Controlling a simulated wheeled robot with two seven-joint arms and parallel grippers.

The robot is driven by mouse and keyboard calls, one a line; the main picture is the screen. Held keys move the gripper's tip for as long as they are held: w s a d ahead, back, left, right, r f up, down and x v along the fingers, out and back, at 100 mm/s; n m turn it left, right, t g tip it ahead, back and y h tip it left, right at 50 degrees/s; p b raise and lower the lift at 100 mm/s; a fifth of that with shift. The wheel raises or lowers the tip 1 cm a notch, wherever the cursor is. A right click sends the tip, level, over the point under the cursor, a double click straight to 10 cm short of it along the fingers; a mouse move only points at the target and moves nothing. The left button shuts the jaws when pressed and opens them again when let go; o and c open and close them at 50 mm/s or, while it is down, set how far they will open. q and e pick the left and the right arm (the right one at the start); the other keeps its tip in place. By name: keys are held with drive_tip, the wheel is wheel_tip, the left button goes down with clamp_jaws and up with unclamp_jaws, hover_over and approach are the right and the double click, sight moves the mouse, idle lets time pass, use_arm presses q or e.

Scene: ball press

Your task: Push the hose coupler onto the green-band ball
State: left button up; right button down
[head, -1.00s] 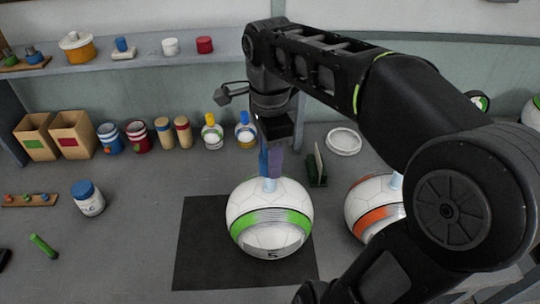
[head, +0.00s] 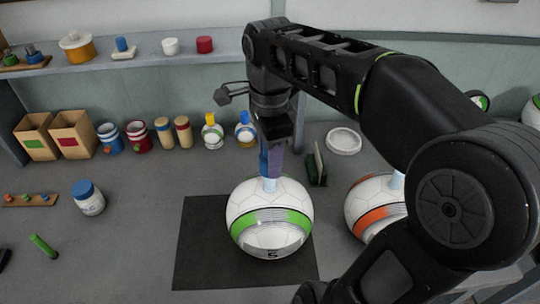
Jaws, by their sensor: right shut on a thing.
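The green-band ball (head: 268,225) is white with a green band and a dark mark low on its front. It sits on a dark mat (head: 200,250). A light blue stem (head: 269,184) shows on top of the ball. My right gripper (head: 271,158) points down above the ball and is shut on a bluish-purple piece, the hose coupler (head: 270,163), whose lower end meets the stem. I cannot tell how far the coupler sits over the stem. My left gripper is not in view.
An orange-band ball (head: 372,212) with its own pale blue stem stands to the right, partly behind my arm. A green upright holder (head: 317,169) and a white dish (head: 343,141) are behind.

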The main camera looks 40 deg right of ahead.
drive_tip(key=shift+f+b, duration=1.65)
drive_tip(key=shift+f, duration=0.5)
drive_tip(key=c, duration=0.8)
unclamp_jaws()
drive_tip(key=shift+o, duration=0.2)
wheel_tip(320, 180, up, 7)
drive_tip(key=p, duration=0.4)
drive_tip(key=shift+f+p, duration=0.2)
drive_tip(key=shift+p, duration=0.1)
drive_tip(key=shift+r+p, duration=0.65)
drive_tip(key=shift+r, duration=0.05)
drive_tip(key=shift+f, duration=0.1)
